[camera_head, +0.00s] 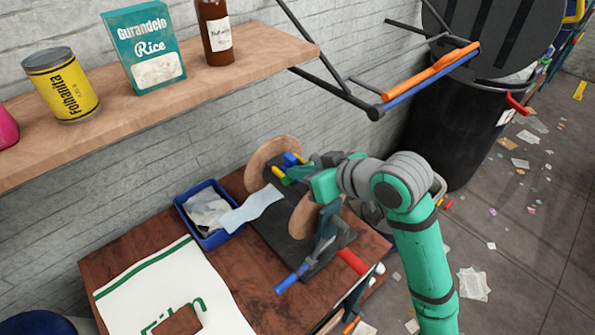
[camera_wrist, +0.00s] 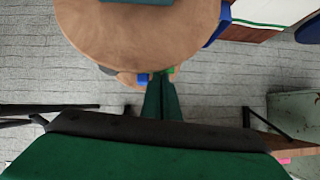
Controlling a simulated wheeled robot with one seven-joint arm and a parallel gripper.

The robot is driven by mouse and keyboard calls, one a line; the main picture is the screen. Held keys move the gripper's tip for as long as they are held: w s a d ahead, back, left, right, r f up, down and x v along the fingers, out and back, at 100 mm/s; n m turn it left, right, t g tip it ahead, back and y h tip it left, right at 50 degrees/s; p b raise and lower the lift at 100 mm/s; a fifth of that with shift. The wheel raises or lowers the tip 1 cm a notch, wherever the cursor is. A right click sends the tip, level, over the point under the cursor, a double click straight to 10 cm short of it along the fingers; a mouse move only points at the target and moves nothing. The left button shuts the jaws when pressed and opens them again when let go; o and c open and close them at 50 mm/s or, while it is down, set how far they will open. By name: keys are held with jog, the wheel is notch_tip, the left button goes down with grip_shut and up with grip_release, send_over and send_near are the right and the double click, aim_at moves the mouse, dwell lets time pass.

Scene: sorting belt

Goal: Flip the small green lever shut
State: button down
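A machine with two round wooden discs (camera_head: 270,163) stands on a dark base on the brown table. Small blue, yellow and green parts sit between the discs. A small bright green part (camera_wrist: 171,70), which looks like the green lever, shows at the disc's edge in the wrist view, beside a small blue part (camera_wrist: 143,79). In the head view it is hard to tell from my green gripper (camera_head: 308,180), which is close to these parts. In the wrist view my gripper (camera_wrist: 160,82) has its two green fingers together, with nothing visible between them. I cannot tell whether the tips touch the green part.
A blue-handled lever (camera_head: 291,278) and a red-handled one (camera_head: 353,262) stick out at the machine's front. A blue bin (camera_head: 207,240) with paper stands left of it. A wooden shelf (camera_head: 150,105) with groceries hangs above. A black trash can (camera_head: 455,125) stands at the right.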

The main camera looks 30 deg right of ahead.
jog(key=shift+r, duration=0.3)
notch_tip(320, 180, up, 3)
jog(key=shift+f, duration=0.15)
jog(key=v, duration=1.1)
jog(key=shift+a, duration=0.4)
